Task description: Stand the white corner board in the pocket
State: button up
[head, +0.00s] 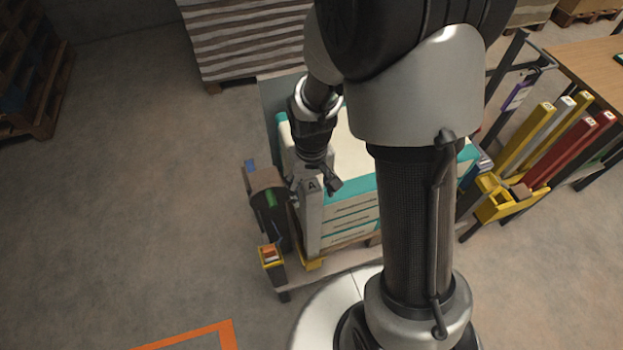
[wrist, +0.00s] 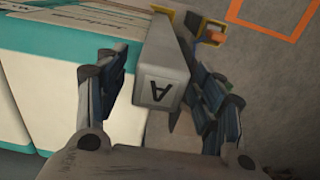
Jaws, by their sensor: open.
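The white corner board (head: 311,215) stands about upright against the near left corner of the stacked teal-and-white sacks, its end marked "A" on top. In the wrist view the board (wrist: 168,60) runs away from me between my fingers. My gripper (head: 318,184) is at the board's top end, open, with one finger on each side; the wrist view shows my gripper (wrist: 162,75) with a gap on the right side, and contact on the left is unclear. A yellow pocket (head: 314,263) is at the board's foot; whether the foot is fully seated is hidden.
The sack stack (head: 350,215) sits on a pallet beside the board. A small yellow box (head: 270,255) with orange contents and a dark roll holder (head: 268,195) stand to the left. A rack with yellow, white and red boards (head: 570,150) is at right. Floor at left is clear.

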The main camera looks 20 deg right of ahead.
notch_tip(320, 180, up, 12)
jog(key=shift+f, duration=0.15)
dwell(0.6)
jog(key=s+r+t, duration=0.4)
jog(key=s+r, duration=0.7)
jog(key=s, duration=0.4)
jog(key=shift+r+t, duration=0.3)
jog(key=shift+r, duration=0.1)
